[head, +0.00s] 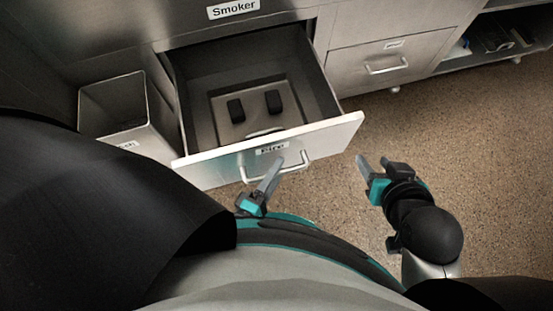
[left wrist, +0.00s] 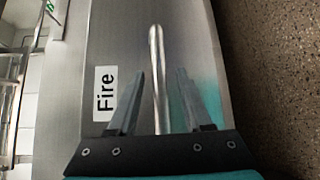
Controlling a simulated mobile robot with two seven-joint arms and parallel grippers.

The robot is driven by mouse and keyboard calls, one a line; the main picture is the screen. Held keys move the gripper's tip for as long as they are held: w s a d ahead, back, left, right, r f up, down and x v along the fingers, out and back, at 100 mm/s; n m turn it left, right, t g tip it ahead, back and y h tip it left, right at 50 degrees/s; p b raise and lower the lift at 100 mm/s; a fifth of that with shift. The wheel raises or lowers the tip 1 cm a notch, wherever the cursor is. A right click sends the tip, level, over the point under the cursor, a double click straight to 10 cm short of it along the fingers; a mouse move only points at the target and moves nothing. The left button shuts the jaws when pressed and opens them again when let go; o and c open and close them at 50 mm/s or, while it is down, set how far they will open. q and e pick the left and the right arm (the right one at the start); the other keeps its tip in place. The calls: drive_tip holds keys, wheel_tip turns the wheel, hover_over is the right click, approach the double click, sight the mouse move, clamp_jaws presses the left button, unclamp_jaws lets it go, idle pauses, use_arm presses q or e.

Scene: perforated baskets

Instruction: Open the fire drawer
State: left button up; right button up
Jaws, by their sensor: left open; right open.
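The fire drawer (head: 215,173) is pulled out from the steel cabinet, and its inside shows two dark blocks (head: 236,110) on a recessed tray. Its label reads "Fire" in the left wrist view (left wrist: 105,94). The bar handle (head: 296,169) is on the drawer front. My left gripper (head: 275,172) is at the handle; in the left wrist view (left wrist: 160,85) its open fingers lie on either side of the bar, with gaps showing. My right gripper (head: 375,168) is open and empty, to the right of the drawer over the floor.
A grey bin (head: 115,112) stands left of the drawer. A closed drawer with a handle (head: 386,66) is to the right, beside an open shelf (head: 490,45) with items. The speckled floor (head: 460,130) at the right is clear.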

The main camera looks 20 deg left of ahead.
sight(291, 137)
use_arm(q)
drive_tip(key=shift+r, duration=0.15)
use_arm(e)
drive_tip(key=shift+s, duration=0.1)
